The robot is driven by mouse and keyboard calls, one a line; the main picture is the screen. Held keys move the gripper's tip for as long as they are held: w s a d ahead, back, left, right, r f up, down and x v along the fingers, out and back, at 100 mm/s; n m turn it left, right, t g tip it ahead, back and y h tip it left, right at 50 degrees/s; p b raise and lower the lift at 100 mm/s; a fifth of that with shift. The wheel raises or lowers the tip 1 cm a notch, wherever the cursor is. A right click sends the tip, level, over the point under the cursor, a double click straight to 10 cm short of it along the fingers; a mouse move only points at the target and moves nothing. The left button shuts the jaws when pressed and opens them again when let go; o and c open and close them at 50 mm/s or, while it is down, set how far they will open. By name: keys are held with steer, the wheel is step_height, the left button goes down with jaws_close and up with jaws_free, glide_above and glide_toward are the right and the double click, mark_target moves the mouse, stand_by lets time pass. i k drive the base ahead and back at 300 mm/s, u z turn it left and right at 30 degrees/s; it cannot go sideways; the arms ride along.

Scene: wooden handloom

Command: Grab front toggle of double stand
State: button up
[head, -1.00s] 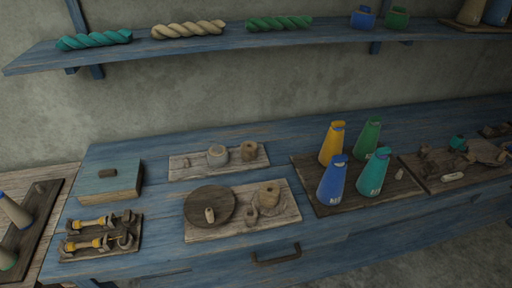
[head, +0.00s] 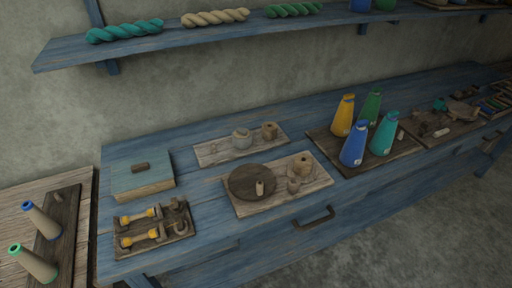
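A small dark wooden stand (head: 154,227) sits on the blue bench at the lower left in the head view. Two toggle-like pieces with yellow ends lie across it, one behind the other. The front toggle (head: 139,238) is nearer the bench's front edge, and the rear toggle (head: 138,215) lies behind it. Small brown wooden parts (head: 177,206) are at the stand's right side; their exact shape is too small to tell. My gripper is not in view.
A book-like box (head: 142,182) sits behind the stand. To the right are a board with a round dark disc (head: 252,182) and a tray with several coloured bottles (head: 353,145). At left, a lower wooden table (head: 20,200) holds cones. A shelf (head: 180,40) runs above.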

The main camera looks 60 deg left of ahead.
mark_target(180, 226)
steer(key=u, duration=0.05)
steer(key=k, duration=2.15)
steer(key=u, duration=1.55)
steer(key=i, duration=1.05)
steer(key=u, duration=0.05)
